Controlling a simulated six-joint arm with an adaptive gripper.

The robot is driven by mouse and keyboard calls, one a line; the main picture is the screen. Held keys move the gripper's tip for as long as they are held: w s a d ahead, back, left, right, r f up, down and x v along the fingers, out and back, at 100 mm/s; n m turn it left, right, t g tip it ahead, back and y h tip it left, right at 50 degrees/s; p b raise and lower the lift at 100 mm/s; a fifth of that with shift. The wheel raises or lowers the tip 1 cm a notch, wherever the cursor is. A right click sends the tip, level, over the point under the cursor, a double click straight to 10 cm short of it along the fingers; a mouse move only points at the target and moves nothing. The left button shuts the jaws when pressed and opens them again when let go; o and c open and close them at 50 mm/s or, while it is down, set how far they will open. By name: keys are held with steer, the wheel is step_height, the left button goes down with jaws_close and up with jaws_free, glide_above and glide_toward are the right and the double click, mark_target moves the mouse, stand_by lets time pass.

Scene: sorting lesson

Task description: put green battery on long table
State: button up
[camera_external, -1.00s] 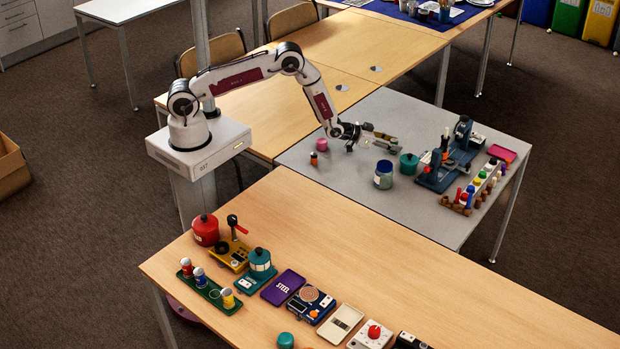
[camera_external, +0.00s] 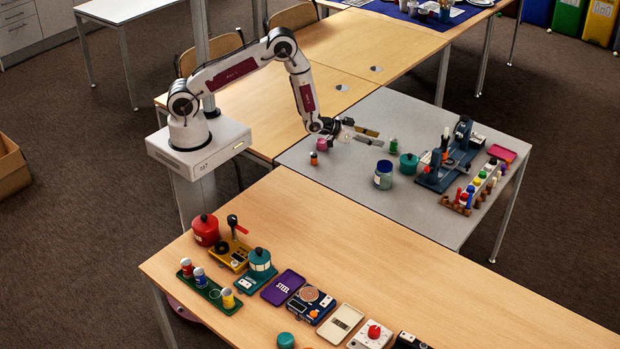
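A small green cylinder, which looks like the green battery (camera_external: 393,146), stands upright on the grey table (camera_external: 320,190), just behind and left of a teal pot (camera_external: 409,164). My gripper (camera_external: 381,138) is above the grey table, just left of the green battery. Its two fingers point right, spread apart, with nothing seen between them. A long wooden table (camera_external: 350,225) lies in front. On it a green holder (camera_external: 211,293) carries red, blue and yellow-topped cylinders and shows an empty spot.
On the grey table are a pink jar (camera_external: 322,145), a small orange bottle (camera_external: 314,159), a blue-lidded glass jar (camera_external: 383,175), microscopes (camera_external: 447,160) and a rack (camera_external: 478,189) of colored pieces. Its front left part is clear. Several devices line the wooden table's front edge.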

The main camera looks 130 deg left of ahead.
steer(key=shift+v, duration=1.5)
